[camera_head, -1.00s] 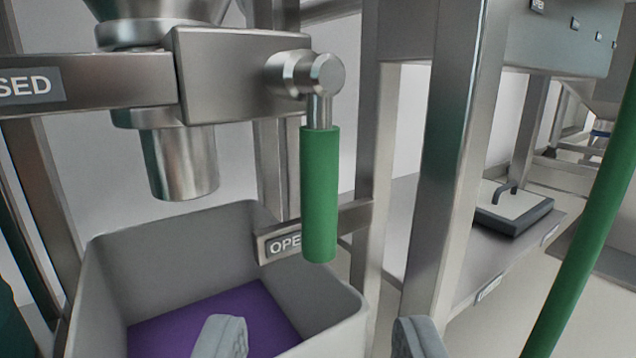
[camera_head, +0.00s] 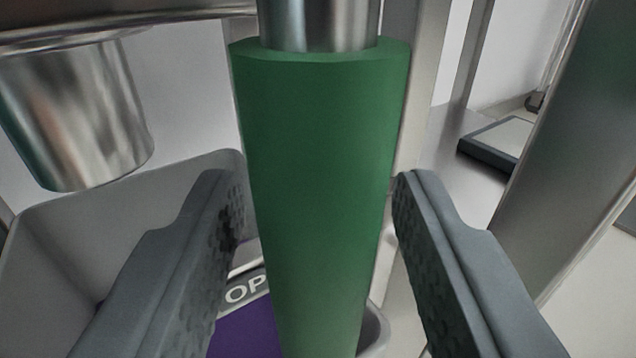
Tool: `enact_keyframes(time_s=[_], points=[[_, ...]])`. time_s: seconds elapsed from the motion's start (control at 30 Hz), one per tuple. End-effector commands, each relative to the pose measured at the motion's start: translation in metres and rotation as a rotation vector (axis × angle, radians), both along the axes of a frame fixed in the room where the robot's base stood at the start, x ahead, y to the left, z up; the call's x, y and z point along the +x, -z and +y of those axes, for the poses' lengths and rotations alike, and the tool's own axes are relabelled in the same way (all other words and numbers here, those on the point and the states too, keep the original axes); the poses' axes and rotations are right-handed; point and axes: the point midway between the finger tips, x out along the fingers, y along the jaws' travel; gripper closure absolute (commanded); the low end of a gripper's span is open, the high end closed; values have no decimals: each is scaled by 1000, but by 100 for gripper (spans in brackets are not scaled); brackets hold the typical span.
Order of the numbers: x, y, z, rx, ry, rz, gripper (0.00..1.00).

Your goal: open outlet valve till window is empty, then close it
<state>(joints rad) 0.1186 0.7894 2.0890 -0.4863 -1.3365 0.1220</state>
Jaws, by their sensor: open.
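The outlet valve's green handle (camera_head: 318,170) hangs straight down from a steel stem and fills the middle of the view. My gripper (camera_head: 315,205) is open, with one grey finger on each side of the handle. A gap shows between the handle and each finger. The window is not in view.
A grey bin (camera_head: 60,225) stands below the spout with purple material (camera_head: 245,330) inside. A steel post (camera_head: 570,130) rises at the right. A dark-edged tray (camera_head: 492,140) lies on a steel surface behind it.

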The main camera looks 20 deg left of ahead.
Motion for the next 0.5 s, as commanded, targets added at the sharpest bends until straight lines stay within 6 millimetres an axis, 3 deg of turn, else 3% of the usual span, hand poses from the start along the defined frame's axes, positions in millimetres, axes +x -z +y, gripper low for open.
enact_keyframes(time_s=[0.2, 0.43, 0.5], points=[[0, 0, 0, 0, 0, 0, 58], [0, 0, 0, 0, 0, 0, 100], [0, 0, 0, 0, 0, 0, 100]])
